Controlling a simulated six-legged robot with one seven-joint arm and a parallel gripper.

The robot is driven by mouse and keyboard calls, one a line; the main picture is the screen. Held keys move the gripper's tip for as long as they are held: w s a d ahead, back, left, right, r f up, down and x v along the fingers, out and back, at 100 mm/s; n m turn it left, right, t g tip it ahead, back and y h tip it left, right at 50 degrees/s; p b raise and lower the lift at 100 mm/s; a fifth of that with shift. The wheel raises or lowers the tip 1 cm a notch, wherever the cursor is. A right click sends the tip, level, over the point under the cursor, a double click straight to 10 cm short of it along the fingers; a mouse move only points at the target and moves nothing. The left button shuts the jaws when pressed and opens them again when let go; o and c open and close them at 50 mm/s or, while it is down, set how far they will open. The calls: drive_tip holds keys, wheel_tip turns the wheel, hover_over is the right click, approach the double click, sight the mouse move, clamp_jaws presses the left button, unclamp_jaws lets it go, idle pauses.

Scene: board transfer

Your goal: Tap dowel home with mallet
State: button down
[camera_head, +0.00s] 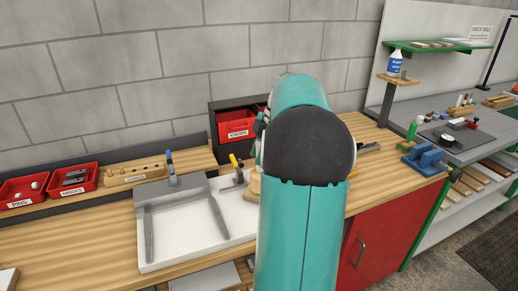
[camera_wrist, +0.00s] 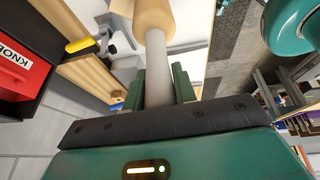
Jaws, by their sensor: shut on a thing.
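In the wrist view my gripper (camera_wrist: 159,75) has its two green fingers closed on the grey shaft of a tool, which I take to be the mallet (camera_wrist: 157,48). Its thicker tan, wood-coloured part (camera_wrist: 155,14) lies beyond the fingertips and runs off the top edge. In the head view my teal arm hides the gripper and most of what it holds. A small tan wooden piece (camera_head: 253,187) shows just left of the arm; I cannot tell what it belongs to. I cannot make out the dowel in either view.
A white tray (camera_head: 185,258) with grey fixtures lies on the wooden bench, with a blue-topped clamp (camera_head: 170,165) and a yellow-handled clamp (camera_head: 237,163) behind. Red bins labelled pins (camera_head: 20,193), hinges (camera_head: 73,181) and knobs (camera_head: 236,124) stand at the back. A blue vise (camera_head: 425,160) sits right.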

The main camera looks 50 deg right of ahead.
drive_tip(key=shift+r, duration=1.4)
drive_tip(key=shift+s, duration=0.1)
drive_tip(key=shift+s+a+r, duration=0.1)
drive_tip(key=shift+a+r, duration=0.05)
drive_tip(key=shift+r, duration=2.35)
drive_tip(key=shift+s, duration=0.1)
